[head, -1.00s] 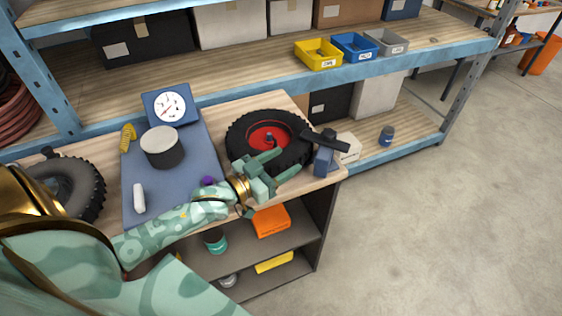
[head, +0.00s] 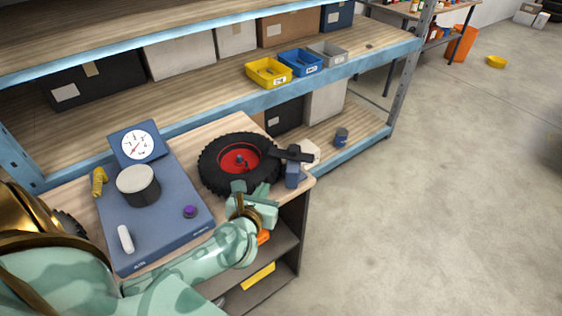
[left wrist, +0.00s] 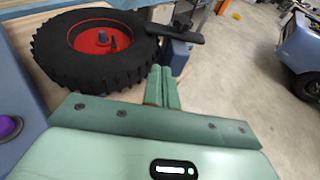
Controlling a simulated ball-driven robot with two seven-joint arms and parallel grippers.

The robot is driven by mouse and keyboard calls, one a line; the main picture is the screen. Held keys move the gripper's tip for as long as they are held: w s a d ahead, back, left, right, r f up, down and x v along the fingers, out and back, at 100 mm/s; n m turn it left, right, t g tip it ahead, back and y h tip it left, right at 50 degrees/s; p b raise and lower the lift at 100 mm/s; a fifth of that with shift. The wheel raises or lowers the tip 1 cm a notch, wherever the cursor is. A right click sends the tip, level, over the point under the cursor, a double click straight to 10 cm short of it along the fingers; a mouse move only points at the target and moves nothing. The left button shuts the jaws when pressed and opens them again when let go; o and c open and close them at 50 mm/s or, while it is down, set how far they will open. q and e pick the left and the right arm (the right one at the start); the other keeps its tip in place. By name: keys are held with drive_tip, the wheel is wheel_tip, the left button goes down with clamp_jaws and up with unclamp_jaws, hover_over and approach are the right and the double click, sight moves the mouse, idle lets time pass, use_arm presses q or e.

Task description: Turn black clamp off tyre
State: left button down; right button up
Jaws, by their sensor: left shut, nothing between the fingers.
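The black tyre (head: 212,176) with a red hub lies flat on the bench; it also fills the upper left of the left wrist view (left wrist: 60,63). The black clamp (head: 291,153) is a flat bar on a blue block (head: 292,176) at the tyre's right. In the left wrist view the clamp bar's (left wrist: 178,34) left end overlaps the tyre's right edge. My left gripper (head: 262,190) is at the bench's front edge, in front of the tyre and clamp. Its fingers are together and empty in the left wrist view (left wrist: 163,84), apart from the clamp. My right gripper is not in view.
A blue scale (head: 165,225) with a dial and a dark cylinder (head: 138,185) stands left of the tyre. A white object (head: 310,152) is behind the clamp. Shelving (head: 210,98) with small bins runs behind the bench. Open floor (head: 440,200) is at the right.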

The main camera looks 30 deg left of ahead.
use_arm(q)
approach(277, 155)
drive_tip(key=x, duration=0.5)
drive_tip(key=shift+w+d+f, duration=0.15)
drive_tip(key=shift+d+f, duration=0.15)
drive_tip(key=shift+f, duration=0.05)
drive_tip(key=shift+w+a, duration=0.25)
drive_tip(key=shift+w, duration=0.35)
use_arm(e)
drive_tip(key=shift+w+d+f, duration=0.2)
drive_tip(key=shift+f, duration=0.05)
use_arm(q)
drive_tip(key=shift+w+a, duration=0.25)
drive_tip(key=shift+a, duration=0.1)
drive_tip(key=shift+d, duration=0.1)
